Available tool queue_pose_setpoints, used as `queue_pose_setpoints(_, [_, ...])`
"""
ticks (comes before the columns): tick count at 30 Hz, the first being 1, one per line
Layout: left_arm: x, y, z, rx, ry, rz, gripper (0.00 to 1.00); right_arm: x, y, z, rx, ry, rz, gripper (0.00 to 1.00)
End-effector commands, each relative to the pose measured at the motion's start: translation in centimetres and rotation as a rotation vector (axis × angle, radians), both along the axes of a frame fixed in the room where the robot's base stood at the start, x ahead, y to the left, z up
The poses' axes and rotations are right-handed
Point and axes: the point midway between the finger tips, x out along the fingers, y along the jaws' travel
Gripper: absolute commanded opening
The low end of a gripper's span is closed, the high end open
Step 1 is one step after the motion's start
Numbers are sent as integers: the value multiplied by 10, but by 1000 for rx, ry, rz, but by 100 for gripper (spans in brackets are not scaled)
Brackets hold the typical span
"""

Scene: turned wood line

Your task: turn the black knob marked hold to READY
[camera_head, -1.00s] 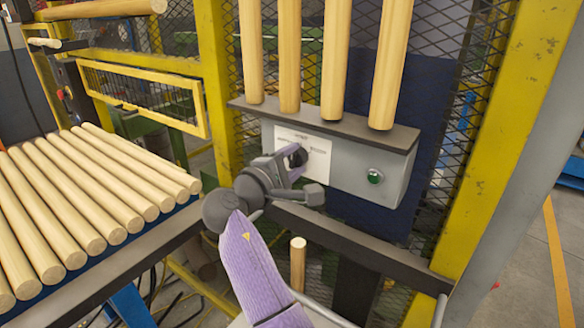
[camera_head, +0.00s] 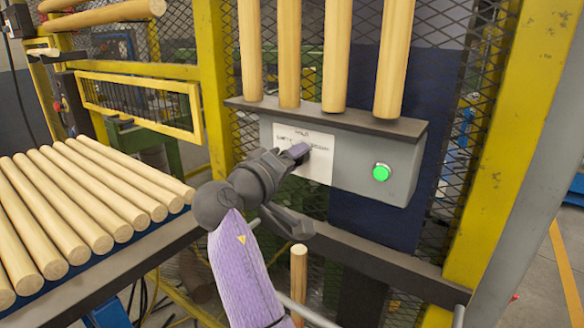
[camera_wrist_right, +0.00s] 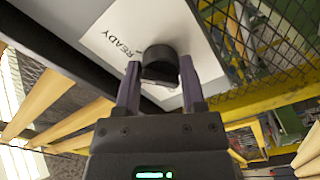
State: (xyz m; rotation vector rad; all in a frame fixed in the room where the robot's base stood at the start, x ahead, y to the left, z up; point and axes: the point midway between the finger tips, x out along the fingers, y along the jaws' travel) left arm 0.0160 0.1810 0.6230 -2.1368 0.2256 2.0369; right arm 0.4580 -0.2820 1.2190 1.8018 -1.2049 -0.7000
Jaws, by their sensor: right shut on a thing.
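The black knob (camera_wrist_right: 158,54) sits on a white label plate (camera_wrist_right: 98,32) on the grey control box, seen in the right wrist view. The word READY is printed beside it. My right gripper (camera_wrist_right: 159,70) is shut on the knob, one purple finger on each side. In the head view my right gripper (camera_head: 299,153) is in front of the label plate (camera_head: 318,165) and hides the knob. I cannot make out the knob's pointer. The round green lamp (camera_head: 381,172) on the box (camera_head: 350,165) glows brightly. My left gripper is not in view.
Several wooden rods stand upright on the box's dark top ledge (camera_head: 335,121). More rods (camera_head: 85,205) lie side by side on a table at left. A yellow post (camera_head: 500,150) and mesh frame the box. A dark rail (camera_head: 370,265) runs below.

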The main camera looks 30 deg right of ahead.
Motion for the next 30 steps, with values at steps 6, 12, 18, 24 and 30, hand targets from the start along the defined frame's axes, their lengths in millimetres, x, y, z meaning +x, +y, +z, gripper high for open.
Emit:
queue_pose_setpoints(6, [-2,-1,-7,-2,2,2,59,0,0,-3,31,-60,-1,0])
queue_pose_setpoints(12, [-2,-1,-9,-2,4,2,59,0,0,-3,40,-83,-1,0])
queue_pose_setpoints(18, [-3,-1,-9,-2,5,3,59,0,0,-2,43,-86,-1,0])
queue_pose_setpoints(24, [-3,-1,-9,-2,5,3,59,0,0,-3,42,-85,-1,54])
queue_pose_setpoints(30, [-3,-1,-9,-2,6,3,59,0,0,-2,41,-87,-1,87])
